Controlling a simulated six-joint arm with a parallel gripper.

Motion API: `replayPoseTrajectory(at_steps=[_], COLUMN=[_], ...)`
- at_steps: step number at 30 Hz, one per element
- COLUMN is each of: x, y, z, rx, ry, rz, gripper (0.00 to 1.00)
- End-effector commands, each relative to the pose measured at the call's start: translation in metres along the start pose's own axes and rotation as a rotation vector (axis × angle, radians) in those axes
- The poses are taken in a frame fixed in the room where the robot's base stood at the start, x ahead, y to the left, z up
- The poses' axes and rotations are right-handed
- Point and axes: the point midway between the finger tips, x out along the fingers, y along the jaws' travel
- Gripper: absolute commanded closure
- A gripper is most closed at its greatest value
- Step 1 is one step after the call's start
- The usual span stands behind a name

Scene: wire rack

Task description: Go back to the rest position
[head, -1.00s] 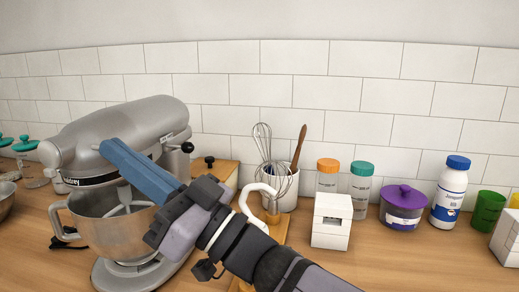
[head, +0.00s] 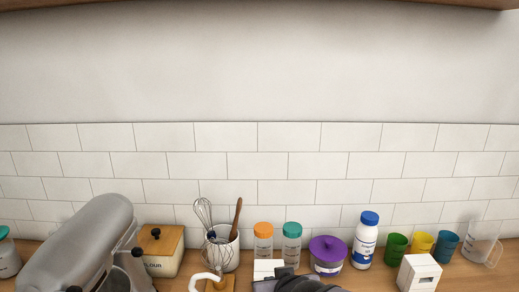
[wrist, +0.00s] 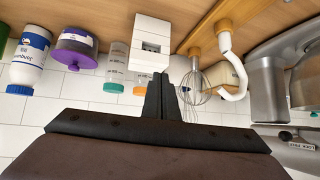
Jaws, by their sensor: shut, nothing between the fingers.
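My gripper (wrist: 161,84) is shut and empty in the wrist view, its two dark fingers together. That view is upside down, and the fingers overlap the counter items without clearly touching any. In the head view only a dark part of my arm shows at the bottom edge, in front of the white block, and the fingertips cannot be made out.
The mixer (head: 85,250) stands at left, with the flour box (head: 163,250), utensil crock (head: 223,250), white hook (head: 205,279), jars, purple-lidded pot (head: 327,256), bottle (head: 366,240) and cups to its right. A white block (head: 419,273) stands at front right. The air above is free.

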Motion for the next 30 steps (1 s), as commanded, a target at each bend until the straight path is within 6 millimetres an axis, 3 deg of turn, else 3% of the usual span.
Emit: replayPoseTrajectory(at_steps=[1,3,7,12,16,21,30], x=[-0.020,-0.036,-0.077,-0.133,-0.165,-0.185,-0.187], y=[0.017,0.037,0.063,0.075,0.074,0.071,0.070], z=[0.002,0.024,0.064,0.106,0.126,0.139,0.143], rx=[0.013,0.029,0.066,0.117,0.149,0.171,0.173], ry=[-0.078,-0.194,-0.411,-0.652,-0.777,-0.855,-0.867], rz=[0.042,0.090,0.148,0.167,0.158,0.144,0.141], gripper=[1.00,1.00,1.00,1.00,1.00,1.00,1.00])
